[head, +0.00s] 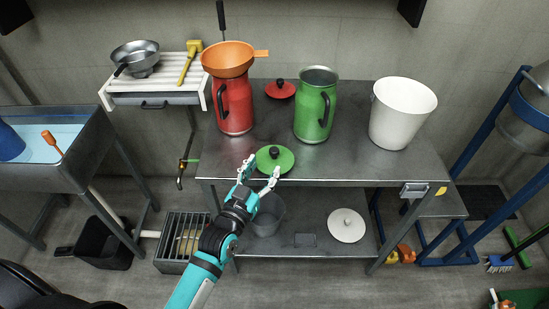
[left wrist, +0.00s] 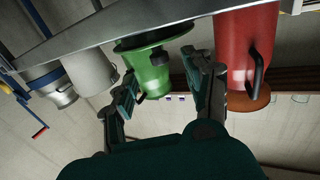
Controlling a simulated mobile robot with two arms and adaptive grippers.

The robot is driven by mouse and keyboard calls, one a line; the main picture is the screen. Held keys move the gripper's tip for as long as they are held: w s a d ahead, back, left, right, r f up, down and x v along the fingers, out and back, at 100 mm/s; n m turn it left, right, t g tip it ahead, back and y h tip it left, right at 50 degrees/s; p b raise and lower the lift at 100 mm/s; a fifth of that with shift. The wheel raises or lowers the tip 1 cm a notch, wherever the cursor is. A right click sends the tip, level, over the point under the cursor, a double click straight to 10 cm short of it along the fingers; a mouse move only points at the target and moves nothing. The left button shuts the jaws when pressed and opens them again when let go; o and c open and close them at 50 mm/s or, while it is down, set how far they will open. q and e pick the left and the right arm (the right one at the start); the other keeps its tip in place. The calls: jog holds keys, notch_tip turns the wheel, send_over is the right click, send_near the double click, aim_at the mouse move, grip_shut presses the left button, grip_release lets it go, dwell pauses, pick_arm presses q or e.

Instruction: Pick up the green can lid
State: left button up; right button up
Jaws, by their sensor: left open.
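The green can lid (head: 284,161), a disc with a black knob, lies near the front edge of the metal table (head: 350,171). My left gripper (head: 263,168) is open and empty, its fingertips at the lid's near side. In the left wrist view, which is upside down, the lid (left wrist: 150,40) and its knob appear between and beyond the open fingers (left wrist: 159,66). I cannot tell whether a finger touches the lid. The open green can (head: 311,112) stands upright behind the lid; it also shows in the left wrist view (left wrist: 152,79).
A red can (head: 234,112) with an orange funnel (head: 228,60) on top stands behind left, a red lid (head: 280,89) behind it. A white bucket (head: 402,115) stands to the right. The table's right front is clear.

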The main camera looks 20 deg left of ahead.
aim_at(272, 154)
pick_arm(q)
jog(key=w, duration=0.5)
jog(key=w+d, duration=0.1)
jog(key=w, duration=0.1)
jog(key=shift+w+p, duration=0.25)
jog(key=shift+p, duration=0.05)
jog(key=shift+s, duration=0.1)
grip_shut()
dwell(0.7)
